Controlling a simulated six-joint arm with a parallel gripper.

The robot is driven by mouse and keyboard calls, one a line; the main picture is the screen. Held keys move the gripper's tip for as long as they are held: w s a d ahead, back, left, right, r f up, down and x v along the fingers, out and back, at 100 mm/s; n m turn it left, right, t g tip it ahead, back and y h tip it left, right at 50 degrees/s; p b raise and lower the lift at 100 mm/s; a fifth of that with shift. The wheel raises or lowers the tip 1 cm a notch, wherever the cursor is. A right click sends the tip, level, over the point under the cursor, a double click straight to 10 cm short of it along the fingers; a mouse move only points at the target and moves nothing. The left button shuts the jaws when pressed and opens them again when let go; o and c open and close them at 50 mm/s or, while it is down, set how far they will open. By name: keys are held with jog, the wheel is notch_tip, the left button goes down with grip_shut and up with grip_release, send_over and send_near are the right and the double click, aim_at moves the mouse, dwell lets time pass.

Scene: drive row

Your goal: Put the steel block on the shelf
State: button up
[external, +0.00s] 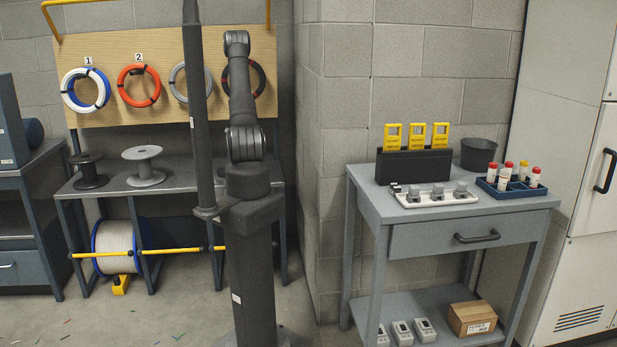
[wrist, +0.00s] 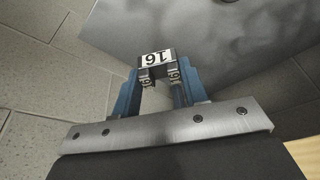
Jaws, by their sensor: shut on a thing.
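My gripper (wrist: 160,90) has two blue fingers in the wrist view. They are shut on a small dark grey block (wrist: 155,59) with white labels reading 16. The block sits between the fingertips, in front of a smooth grey surface (wrist: 215,35) at the top; I cannot tell whether it touches that surface. In the external view my gripper and the held block are hidden behind my arm. A low grey shelf (external: 372,306) is at the bottom of the cart on the right.
A cardboard box (external: 471,318) sits on the lower shelf. Spools stand on the left bench (external: 118,184).

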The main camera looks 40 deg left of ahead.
jog(key=s+a+f+n, duration=0.2)
jog(key=s+a, duration=0.3)
jog(key=a, duration=0.4)
jog(key=s+a+f+n+y, duration=0.1)
jog(key=s+a+f+n, duration=0.1)
jog(key=s+a+f, duration=0.3)
jog(key=s+a+f+n, duration=0.2)
jog(key=s+a+f, duration=0.2)
jog(key=a, duration=0.9)
jog(key=shift+s+f+g+y, duration=0.15)
jog(key=shift+s+g, duration=0.05)
jog(key=shift+s, duration=0.35)
jog(key=shift+s+f+g+y, duration=0.1)
jog(key=shift+s+g+y, duration=0.1)
jog(key=shift+s, duration=0.3)
jog(key=shift+f, duration=2.05)
jog(key=o, duration=0.7)
jog(key=shift+f, duration=0.2)
jog(key=o, duration=0.4)
jog(key=shift+o, duration=0.2)
jog(key=shift+r, duration=0.1)
jog(key=v, duration=1.2)
